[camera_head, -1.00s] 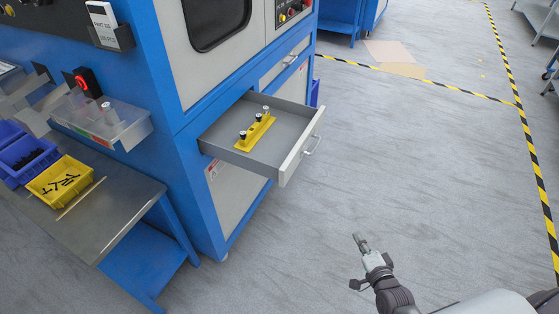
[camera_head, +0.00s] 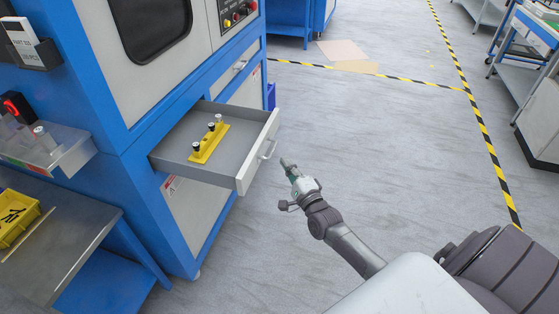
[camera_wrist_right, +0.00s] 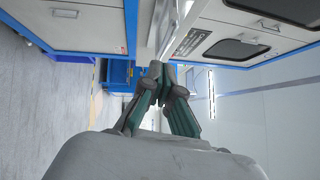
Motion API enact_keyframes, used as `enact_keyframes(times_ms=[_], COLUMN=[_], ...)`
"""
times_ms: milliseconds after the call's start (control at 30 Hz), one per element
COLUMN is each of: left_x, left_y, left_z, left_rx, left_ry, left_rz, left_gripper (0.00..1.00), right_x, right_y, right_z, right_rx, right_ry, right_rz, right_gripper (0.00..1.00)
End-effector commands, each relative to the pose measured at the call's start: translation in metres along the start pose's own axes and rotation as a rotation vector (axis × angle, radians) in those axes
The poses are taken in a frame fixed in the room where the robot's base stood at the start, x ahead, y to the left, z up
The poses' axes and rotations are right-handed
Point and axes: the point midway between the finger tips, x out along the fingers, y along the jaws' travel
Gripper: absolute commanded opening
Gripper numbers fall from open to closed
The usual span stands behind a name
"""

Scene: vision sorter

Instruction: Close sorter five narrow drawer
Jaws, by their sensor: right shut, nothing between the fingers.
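The narrow drawer (camera_head: 175,147) of the blue and grey sorter (camera_head: 140,105) is pulled out in the head view. Its front panel (camera_head: 252,158) is light grey with a metal handle (camera_head: 269,149). A yellow holder (camera_head: 208,144) with three small black and silver pieces lies inside it. My right gripper (camera_head: 287,163) is shut and empty, just to the right of the handle and apart from it in the picture. In the right wrist view the fingertips (camera_wrist_right: 158,68) meet. My left gripper is not in view.
A metal side table (camera_head: 75,225) with a yellow bin (camera_head: 14,215) stands at the left. The grey floor right of the drawer is open up to the striped tape (camera_head: 478,118).

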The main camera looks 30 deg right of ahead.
Motion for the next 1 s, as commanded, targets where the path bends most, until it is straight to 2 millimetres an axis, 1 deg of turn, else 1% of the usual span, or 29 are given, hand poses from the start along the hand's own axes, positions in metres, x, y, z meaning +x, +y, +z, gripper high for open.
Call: enact_keyframes(times_ms=[33, 200, 767, 867, 1000], left_x=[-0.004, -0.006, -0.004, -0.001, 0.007], left_y=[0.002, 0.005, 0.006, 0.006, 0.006], left_z=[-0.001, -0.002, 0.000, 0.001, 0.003], left_rx=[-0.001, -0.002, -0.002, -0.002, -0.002], left_ry=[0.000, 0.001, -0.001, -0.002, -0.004], left_rz=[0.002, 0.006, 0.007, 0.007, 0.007], left_gripper=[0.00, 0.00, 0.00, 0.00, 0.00], right_x=[0.006, 0.015, 0.020, 0.026, 0.039], right_y=[-0.002, -0.001, 0.002, 0.003, 0.008], right_z=[0.006, 0.015, 0.020, 0.026, 0.040], right_rx=[0.002, 0.000, 0.000, 0.000, 0.003], right_ry=[0.000, 0.001, 0.000, 0.000, 0.000], right_rz=[-0.001, 0.001, 0.001, -0.001, -0.002], right_gripper=[0.00, 0.00, 0.00, 0.00, 0.00])
